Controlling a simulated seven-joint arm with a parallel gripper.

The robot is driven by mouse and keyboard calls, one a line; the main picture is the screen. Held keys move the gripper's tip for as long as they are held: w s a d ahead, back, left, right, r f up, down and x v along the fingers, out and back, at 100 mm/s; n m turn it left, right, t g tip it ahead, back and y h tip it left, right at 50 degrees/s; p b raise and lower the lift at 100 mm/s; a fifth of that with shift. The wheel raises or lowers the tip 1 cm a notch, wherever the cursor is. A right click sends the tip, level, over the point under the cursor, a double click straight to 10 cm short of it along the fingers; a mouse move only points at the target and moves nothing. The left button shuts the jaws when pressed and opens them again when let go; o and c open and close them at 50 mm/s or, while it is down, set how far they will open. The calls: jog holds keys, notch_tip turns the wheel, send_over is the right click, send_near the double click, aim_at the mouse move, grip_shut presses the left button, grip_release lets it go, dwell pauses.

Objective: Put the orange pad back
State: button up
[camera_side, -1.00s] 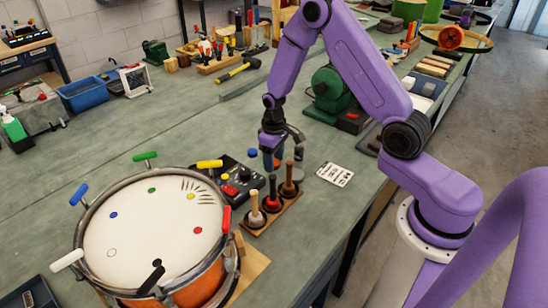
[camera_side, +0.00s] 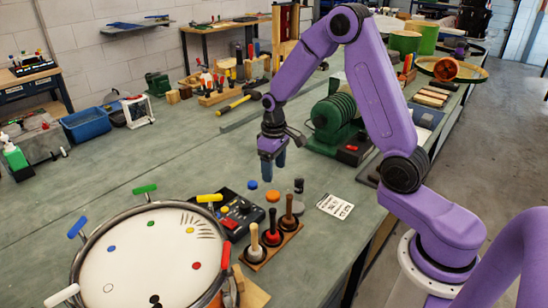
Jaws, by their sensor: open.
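My gripper (camera_side: 273,172) hangs above and just behind the orange pad in the picture, fingers pointing down. It is open, with nothing seen between the fingers, and a visible gap separates it from the pad.
A black control box (camera_side: 240,212) stands left of the pads. In front is a wooden rack (camera_side: 287,240) with three upright mallets. A drum (camera_side: 140,262) fills the lower left. A printed card (camera_side: 335,206) lies right. Behind left is open bench.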

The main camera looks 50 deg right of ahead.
jog(key=s+a+r+n, duration=0.5)
jog(key=s+a+r, duration=0.3)
jog(key=s+a, duration=0.3)
jog(key=s+r+n, duration=0.1)
jog(key=s+n, duration=0.1)
jog(key=s, duration=0.7)
jog(key=s+d+r+n, duration=0.1)
jog(key=s+n, duration=0.2)
jog(key=s, duration=0.7)
jog(key=shift+s+r, duration=0.15)
jog(key=shift+r, duration=0.15)
